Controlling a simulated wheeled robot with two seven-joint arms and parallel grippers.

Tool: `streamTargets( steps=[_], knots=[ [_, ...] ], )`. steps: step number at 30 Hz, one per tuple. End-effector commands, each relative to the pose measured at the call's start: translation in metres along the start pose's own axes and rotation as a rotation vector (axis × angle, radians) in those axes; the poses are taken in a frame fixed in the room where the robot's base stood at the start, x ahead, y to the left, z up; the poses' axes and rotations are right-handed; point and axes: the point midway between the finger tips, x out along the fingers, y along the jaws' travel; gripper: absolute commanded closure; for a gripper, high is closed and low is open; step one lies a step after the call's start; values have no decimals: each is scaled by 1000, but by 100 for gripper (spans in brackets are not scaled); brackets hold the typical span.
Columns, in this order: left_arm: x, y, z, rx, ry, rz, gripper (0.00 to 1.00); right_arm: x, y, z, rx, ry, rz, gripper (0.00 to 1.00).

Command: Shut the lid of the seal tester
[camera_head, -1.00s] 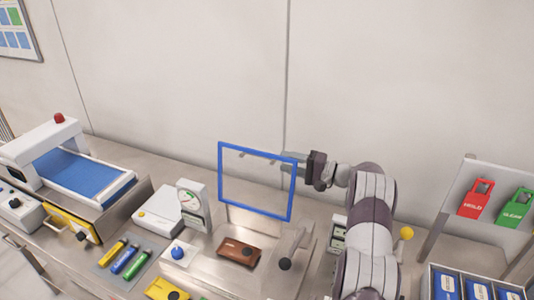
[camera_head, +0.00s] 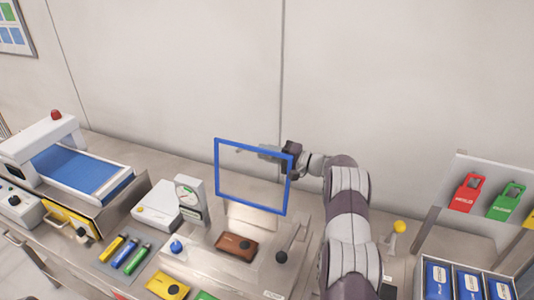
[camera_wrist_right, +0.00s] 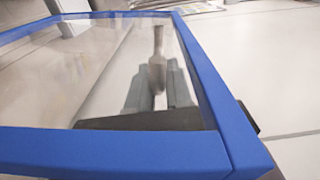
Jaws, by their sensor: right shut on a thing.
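The seal tester (camera_head: 262,268) is a grey metal box on the bench, with a brown pouch (camera_head: 237,244) in it. Its lid (camera_head: 216,165), a clear pane in a blue frame, stands raised, nearly upright, at the back. My right gripper (camera_head: 268,151) is behind the lid's upper right part, shut near the small pegs on the lid's back; the exact contact is partly hidden. In the right wrist view the blue lid frame (camera_wrist_right: 110,150) crosses the foreground, and the gripper fingers (camera_wrist_right: 158,95) show through the pane. My left gripper is not in view.
A lever with a black knob (camera_head: 282,257) stands at the tester's right. A dial gauge (camera_head: 188,193) and a blue knob (camera_head: 177,246) are on its left. A yellow pouch (camera_head: 167,286) lies in front. A box of blue packs (camera_head: 438,283) stands far right.

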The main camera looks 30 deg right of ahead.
Motion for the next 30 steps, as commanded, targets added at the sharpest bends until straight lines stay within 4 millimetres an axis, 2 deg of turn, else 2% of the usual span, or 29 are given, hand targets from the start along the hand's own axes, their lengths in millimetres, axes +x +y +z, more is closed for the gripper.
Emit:
streamTargets(
  steps=[8, 15, 24, 30],
  knots=[
    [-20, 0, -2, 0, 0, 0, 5, 0, -7, 20, 12, -1, 6, 100],
    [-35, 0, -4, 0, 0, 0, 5, 0, -12, 53, -17, -1, 6, 100],
    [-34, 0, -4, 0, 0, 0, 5, 0, -11, 91, -227, -2, 4, 100],
    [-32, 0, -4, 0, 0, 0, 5, 0, -9, 107, -316, -1, 4, 100]
  ],
)
